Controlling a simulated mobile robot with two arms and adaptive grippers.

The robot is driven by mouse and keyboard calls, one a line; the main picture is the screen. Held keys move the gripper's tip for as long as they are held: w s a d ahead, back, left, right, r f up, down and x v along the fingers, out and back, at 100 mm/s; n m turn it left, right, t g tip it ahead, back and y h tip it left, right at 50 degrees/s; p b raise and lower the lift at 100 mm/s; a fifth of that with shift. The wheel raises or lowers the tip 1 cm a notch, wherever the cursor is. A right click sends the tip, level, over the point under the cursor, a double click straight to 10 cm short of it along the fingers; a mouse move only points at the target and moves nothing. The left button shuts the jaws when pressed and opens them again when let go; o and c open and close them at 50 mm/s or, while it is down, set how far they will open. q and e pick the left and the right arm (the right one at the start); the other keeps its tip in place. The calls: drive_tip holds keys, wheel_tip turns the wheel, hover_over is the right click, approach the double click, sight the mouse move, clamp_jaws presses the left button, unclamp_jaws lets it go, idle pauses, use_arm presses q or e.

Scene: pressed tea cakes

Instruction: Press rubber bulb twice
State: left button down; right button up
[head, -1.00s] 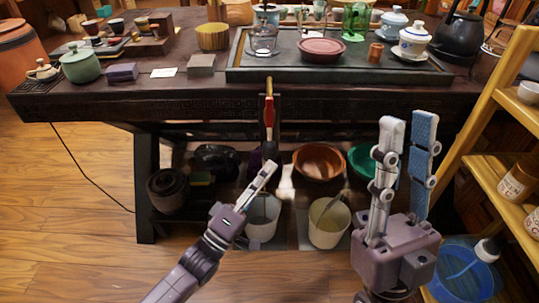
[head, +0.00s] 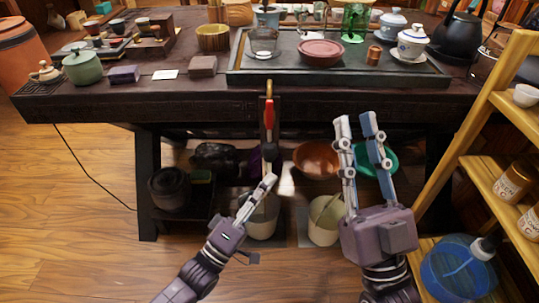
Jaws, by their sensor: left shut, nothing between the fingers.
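A red, elongated piece that looks like the rubber bulb (head: 269,114) hangs upright at the table's front edge, under a brass fitting, with a dark rounded part below it. My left gripper (head: 269,182) is shut and empty. Its tips appear just below the dark part; whether they touch it I cannot tell. My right gripper (head: 356,124) is open and empty, fingers pointing up, to the right of the red bulb and apart from it. The dark tea tray (head: 420,80) lies on the table above the bulb.
Under the table stand two pale buckets (head: 325,232), a brown bowl (head: 312,158) and a green bowl (head: 388,162). A wooden shelf (head: 440,185) closes off the right side. A blue water jug (head: 455,275) stands at the lower right. The floor at left is mostly clear.

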use_arm(q)
drive_tip(key=shift+s, duration=0.45)
use_arm(e)
drive_tip(key=shift+w+a+f+g, duration=0.1)
drive_tip(key=shift+w+f+g, duration=0.4)
drive_tip(key=shift+w+f, duration=0.35)
use_arm(q)
drive_tip(key=shift+r, duration=0.1)
